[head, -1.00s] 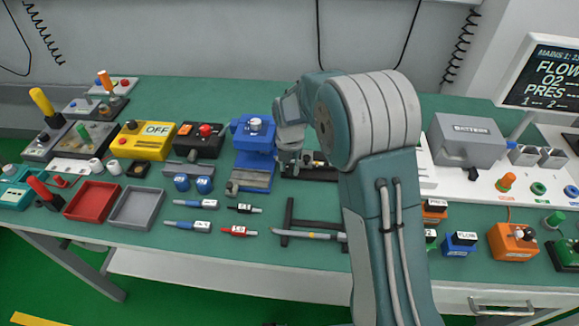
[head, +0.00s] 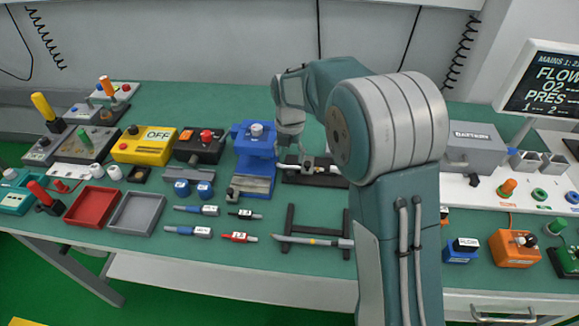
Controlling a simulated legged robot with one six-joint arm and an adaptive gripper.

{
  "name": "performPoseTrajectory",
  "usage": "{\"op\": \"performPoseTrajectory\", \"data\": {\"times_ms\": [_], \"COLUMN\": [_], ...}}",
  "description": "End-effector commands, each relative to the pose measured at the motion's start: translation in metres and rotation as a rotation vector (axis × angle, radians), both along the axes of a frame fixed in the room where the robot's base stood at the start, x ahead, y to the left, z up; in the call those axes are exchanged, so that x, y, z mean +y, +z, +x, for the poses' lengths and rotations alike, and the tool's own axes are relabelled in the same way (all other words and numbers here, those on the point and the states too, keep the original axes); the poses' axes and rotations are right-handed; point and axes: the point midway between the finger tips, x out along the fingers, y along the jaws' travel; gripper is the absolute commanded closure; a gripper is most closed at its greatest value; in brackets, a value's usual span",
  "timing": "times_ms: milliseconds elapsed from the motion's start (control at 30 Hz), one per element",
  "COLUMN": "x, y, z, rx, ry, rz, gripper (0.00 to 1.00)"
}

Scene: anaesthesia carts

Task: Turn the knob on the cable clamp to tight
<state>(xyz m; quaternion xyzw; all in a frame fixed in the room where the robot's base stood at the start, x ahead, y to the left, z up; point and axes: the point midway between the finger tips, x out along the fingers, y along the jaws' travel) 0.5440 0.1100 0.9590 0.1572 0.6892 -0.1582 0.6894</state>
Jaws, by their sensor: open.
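My gripper (head: 289,150) points down just above the left part of this fixture. It is open and I see nothing held in it. Whether the fingers touch the fixture is unclear. My arm hides the fixture's right side.
Left of my gripper stands a blue stand (head: 252,160) with a pale knob on top. A black box with a red button (head: 203,146) and a yellow OFF box (head: 144,145) are further left. A black rack (head: 288,236) holds a pale rod in front. Green bench behind is clear.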

Motion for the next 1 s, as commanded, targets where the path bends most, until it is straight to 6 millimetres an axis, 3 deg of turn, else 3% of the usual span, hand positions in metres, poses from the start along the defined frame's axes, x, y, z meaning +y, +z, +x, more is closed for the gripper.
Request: {"op": "performPoseTrajectory", "data": {"times_ms": [200, 367, 800, 1000], "x": [0.001, 0.001, -0.005, -0.004], "y": [0.036, 0.044, 0.040, 0.016], "z": [0.001, 0.001, -0.004, -0.004], "rx": [-0.002, 0.000, -0.013, -0.008], "ry": [0.000, 0.000, -0.003, -0.002], "rz": [0.000, -0.001, 0.031, 0.028], "gripper": [0.27, 0.27, 0.29, 0.29]}}
